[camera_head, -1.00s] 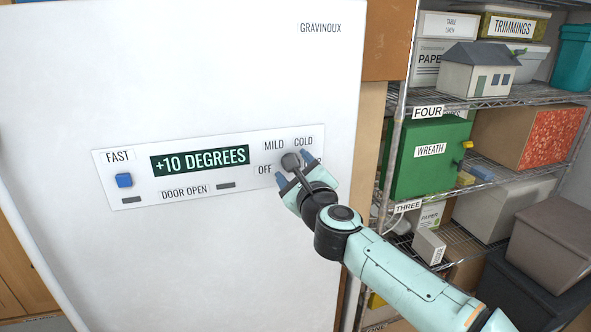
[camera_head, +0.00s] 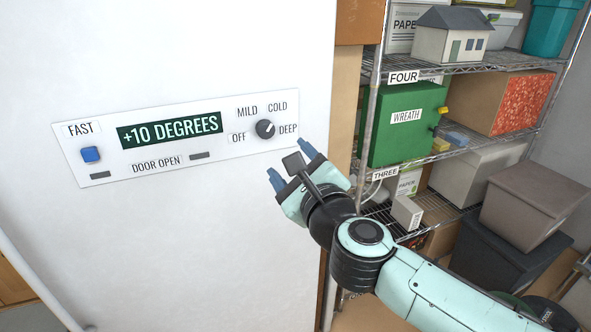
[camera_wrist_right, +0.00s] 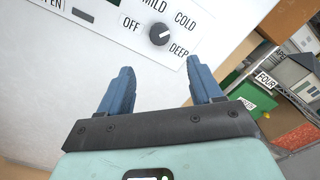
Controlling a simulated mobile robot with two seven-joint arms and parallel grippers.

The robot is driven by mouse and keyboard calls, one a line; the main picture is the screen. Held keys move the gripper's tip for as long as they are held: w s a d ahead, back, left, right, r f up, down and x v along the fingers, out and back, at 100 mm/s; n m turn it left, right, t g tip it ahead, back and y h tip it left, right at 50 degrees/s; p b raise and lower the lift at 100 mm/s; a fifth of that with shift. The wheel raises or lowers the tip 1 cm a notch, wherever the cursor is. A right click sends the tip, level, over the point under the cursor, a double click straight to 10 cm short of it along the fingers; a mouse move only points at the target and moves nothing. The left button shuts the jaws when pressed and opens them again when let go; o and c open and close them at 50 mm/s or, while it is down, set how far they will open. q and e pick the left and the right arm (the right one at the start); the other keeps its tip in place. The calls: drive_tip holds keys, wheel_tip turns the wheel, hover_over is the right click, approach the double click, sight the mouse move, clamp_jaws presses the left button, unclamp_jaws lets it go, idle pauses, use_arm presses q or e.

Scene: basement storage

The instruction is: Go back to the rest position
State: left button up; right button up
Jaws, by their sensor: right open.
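My right gripper (camera_head: 292,164) is open and empty, below and right of the round dark knob (camera_head: 265,129) on the white appliance's control panel (camera_head: 106,168). Its blue fingers are apart from the knob. In the right wrist view, the open fingers (camera_wrist_right: 162,90) point toward the panel, and the knob (camera_wrist_right: 160,34) is beyond them. The knob's pale mark points to the upper right, between COLD and DEEP, closer to DEEP. The display (camera_head: 170,130) reads "+10 DEGREES". My left gripper is not in view.
A wire shelf (camera_head: 440,68) stands to the right with a green wreath box (camera_head: 390,130), a model house (camera_head: 450,35) and other boxes. Grey lidded bins (camera_head: 530,200) are stacked at lower right. The white appliance front (camera_head: 180,240) is clear below the panel.

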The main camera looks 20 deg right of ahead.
drive_tip(key=shift+s, duration=0.7)
drive_tip(key=w+f+n+g+p, duration=0.2)
drive_tip(key=w+f+n+g, duration=0.15)
drive_tip(key=f, duration=0.85)
drive_tip(key=w+f+n+g+p, duration=0.1)
drive_tip(key=w+f+n+g, duration=0.2)
drive_tip(key=f, duration=0.9)
drive_tip(key=s+f+n+g+p, duration=0.35)
drive_tip(key=f+n, duration=0.35)
drive_tip(key=f, duration=1.1)
drive_tip(key=s+f+n+g, duration=0.2)
drive_tip(key=s+f+n, duration=0.1)
drive_tip(key=s+f, duration=0.7)
drive_tip(key=s+a+f+n+g+y+p, duration=0.1)
drive_tip(key=s+f, duration=0.4)
drive_tip(key=s, duration=0.6)
drive_tip(key=s+a+f+n+g+y+p, duration=0.2)
drive_tip(key=s+f+n+g, duration=0.3)
drive_tip(key=s, duration=0.6)
drive_tip(key=shift+s+a+f+n+g+p, duration=0.2)
drive_tip(key=shift+s+a+n+g+p, duration=0.05)
drive_tip(key=shift+a+n+g+p, duration=0.25)
